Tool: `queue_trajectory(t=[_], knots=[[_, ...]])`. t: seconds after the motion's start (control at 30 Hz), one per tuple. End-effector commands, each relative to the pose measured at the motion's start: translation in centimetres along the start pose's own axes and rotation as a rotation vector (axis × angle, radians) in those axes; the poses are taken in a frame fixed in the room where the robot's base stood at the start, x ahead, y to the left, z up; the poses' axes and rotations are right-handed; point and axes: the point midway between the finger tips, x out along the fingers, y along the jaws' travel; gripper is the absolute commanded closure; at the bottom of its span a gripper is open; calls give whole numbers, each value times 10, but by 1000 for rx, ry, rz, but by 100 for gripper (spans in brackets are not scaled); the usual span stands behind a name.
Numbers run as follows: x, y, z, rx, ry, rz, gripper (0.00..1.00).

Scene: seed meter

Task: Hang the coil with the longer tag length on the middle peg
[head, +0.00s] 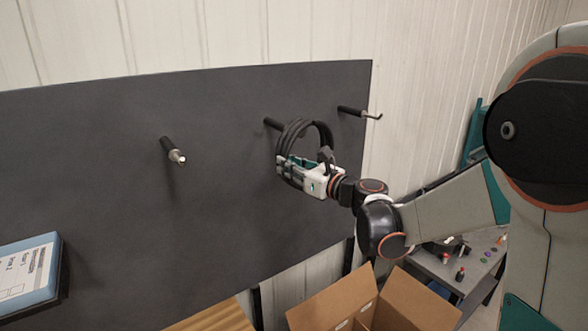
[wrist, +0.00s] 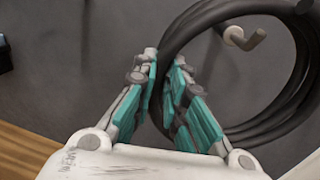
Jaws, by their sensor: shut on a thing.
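A black cable coil (head: 292,133) hangs in my gripper (head: 290,170), in front of the board near the middle peg (head: 271,123). In the wrist view my gripper (wrist: 164,75) is shut on one side of the coil (wrist: 290,113), with its teal fingers on either side of the strands. A bent metal peg tip (wrist: 245,39) shows inside the loop's outline in that view; I cannot tell whether it passes through. The coil hides the middle peg's tip in the head view. No tag length is readable.
The left peg (head: 173,150) and right peg (head: 358,112) are bare on the dark board (head: 100,180). A blue-edged label holder (head: 30,275) is at lower left. An open cardboard box (head: 335,300) and a grey table (head: 470,268) with small items stand below.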

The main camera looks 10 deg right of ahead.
Motion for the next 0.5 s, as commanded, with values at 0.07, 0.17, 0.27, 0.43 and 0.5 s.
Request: queue_trajectory(t=[0.07, 0.17, 0.27, 0.43, 0.5], knots=[[7, -1, 1, 0, 0, 1, 100], [15, -2, 1, 0, 0, 1, 100], [23, -4, 1, 0, 0, 1, 100], [36, -6, 1, 0, 0, 1, 100], [42, -7, 1, 0, 0, 1, 100]])
